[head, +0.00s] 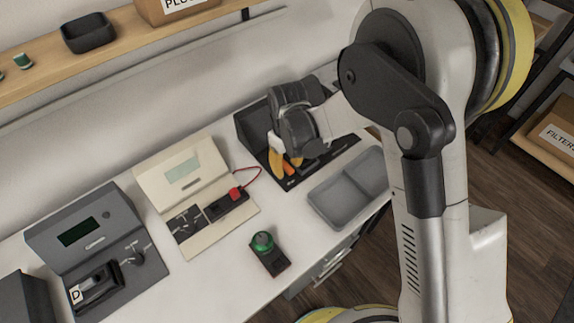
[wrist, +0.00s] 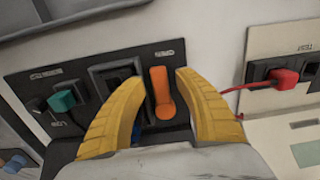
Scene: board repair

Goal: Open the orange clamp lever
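The orange clamp lever (wrist: 161,95) stands on a black panel (wrist: 30,77) in the wrist view, below a small label. Its long axis runs up and down the picture, with a rounded lower end. My gripper (wrist: 160,77) is open, with one yellow finger on each side of the lever. Gaps show between the lever and both fingers, so I see no contact. In the head view my gripper (head: 285,164) is low over the black station, and its body hides much of the lever area.
On the black panel, a teal knob (wrist: 62,101) sits left of my gripper. A beige station (head: 182,176) with a red plug (head: 236,193) and cable stands beside it. A grey tray (head: 326,203), a green-topped device (head: 266,254) and a dark grey station (head: 83,226) are also on the bench.

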